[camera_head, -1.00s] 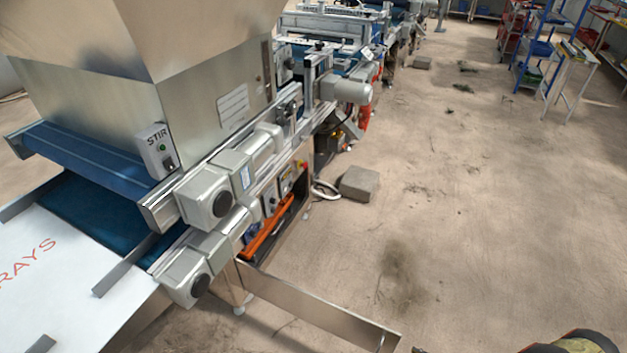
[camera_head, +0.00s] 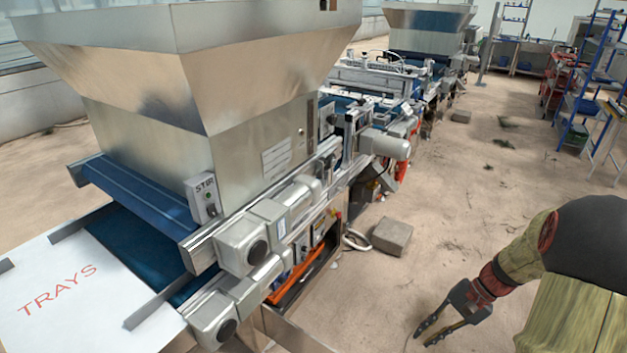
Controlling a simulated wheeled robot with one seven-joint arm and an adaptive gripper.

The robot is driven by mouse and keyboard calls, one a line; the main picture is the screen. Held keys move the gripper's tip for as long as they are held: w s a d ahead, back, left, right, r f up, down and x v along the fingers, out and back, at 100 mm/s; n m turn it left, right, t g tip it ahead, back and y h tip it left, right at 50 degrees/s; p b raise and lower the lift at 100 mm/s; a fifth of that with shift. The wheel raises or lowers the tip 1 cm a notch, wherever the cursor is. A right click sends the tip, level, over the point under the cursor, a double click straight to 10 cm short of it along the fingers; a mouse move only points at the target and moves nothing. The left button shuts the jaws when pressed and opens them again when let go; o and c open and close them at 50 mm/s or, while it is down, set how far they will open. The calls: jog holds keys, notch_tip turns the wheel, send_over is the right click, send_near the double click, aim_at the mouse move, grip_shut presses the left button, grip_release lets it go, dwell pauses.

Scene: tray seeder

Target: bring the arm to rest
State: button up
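My gripper (camera_head: 428,338) is in the lower right of the head view, at the end of my bent arm. It points down and to the left, over the bare floor. Its two dark fingers are apart with a gap between them, and nothing shows between them. It is to the right of the seeder machine (camera_head: 215,130) and does not appear to touch it.
A white board marked TRAYS (camera_head: 50,265) is at the lower left by the blue belt (camera_head: 135,250). A STIR switch box (camera_head: 203,197) is on the hopper side. A grey block (camera_head: 392,236) lies on the floor (camera_head: 450,190). Blue shelving (camera_head: 590,85) stands far right.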

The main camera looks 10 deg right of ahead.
jog(key=s+a+r+n+t+h+p, duration=0.1)
jog(key=s+a+r+n+h, duration=0.1)
jog(key=a+r, duration=0.5)
jog(key=s+a+r+n+t+h+p, duration=0.1)
jog(key=s+a+r+n, duration=0.3)
jog(key=r, duration=0.6)
jog(key=s+a+r+n+t+h+p, duration=0.1)
jog(key=s+a+r+n+t+h, duration=0.2)
jog(key=a+r+n, duration=0.2)
jog(key=shift+a+r+n+h, duration=0.3)
jog(key=shift+a+r+h, duration=0.1)
jog(key=shift+a+r, duration=1.65)
jog(key=shift+w+a+f, duration=0.1)
jog(key=shift+a+f, duration=0.15)
